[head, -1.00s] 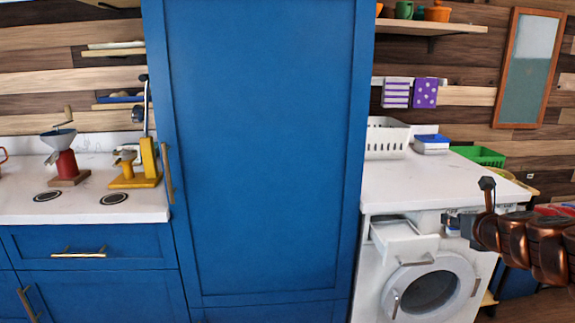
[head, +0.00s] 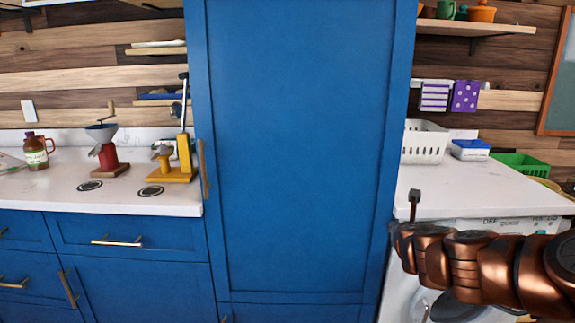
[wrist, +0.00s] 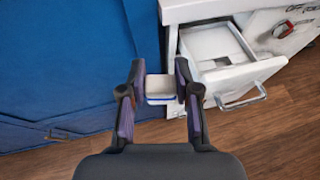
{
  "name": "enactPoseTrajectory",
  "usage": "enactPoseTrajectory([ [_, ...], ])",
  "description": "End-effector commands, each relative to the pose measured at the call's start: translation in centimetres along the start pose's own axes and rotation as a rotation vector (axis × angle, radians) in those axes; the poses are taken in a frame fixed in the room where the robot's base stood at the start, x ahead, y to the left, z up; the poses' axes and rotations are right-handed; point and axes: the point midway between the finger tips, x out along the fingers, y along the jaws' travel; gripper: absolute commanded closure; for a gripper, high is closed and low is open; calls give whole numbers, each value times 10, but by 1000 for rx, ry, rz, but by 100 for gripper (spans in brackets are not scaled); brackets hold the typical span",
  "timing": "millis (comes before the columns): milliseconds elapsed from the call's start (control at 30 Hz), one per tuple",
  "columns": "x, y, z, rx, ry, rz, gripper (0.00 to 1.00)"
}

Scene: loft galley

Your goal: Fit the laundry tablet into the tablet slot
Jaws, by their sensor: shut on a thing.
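The laundry tablet (wrist: 160,86), white with a blue lower edge, is between the fingertips of my gripper (wrist: 159,92) in the wrist view. My gripper is shut on it, in the air over the wooden floor. The open detergent drawer (wrist: 258,70) of the washing machine is just right of the tablet in the wrist view. Its white tray has raised inner walls. I cannot tell which compartment is the tablet slot. In the head view my arm hides the drawer, and the tablet cannot be made out.
The washing machine (head: 400,285) stands under a white counter (head: 465,190), right of a tall blue cabinet (head: 305,150). A white basket (head: 424,142), a blue-and-white box (head: 470,149) and a green basket (head: 520,164) stand on the counter. The drawer's handle (wrist: 243,98) juts out.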

Motion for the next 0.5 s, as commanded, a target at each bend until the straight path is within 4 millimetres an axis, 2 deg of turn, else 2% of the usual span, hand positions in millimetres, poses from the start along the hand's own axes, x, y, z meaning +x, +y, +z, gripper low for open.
enactPoseTrajectory([
  [33,0,14,-4,-1,1,2,92],
  [200,-4,49,-16,6,1,-12,92],
  [500,-12,86,-30,12,0,-30,92],
])
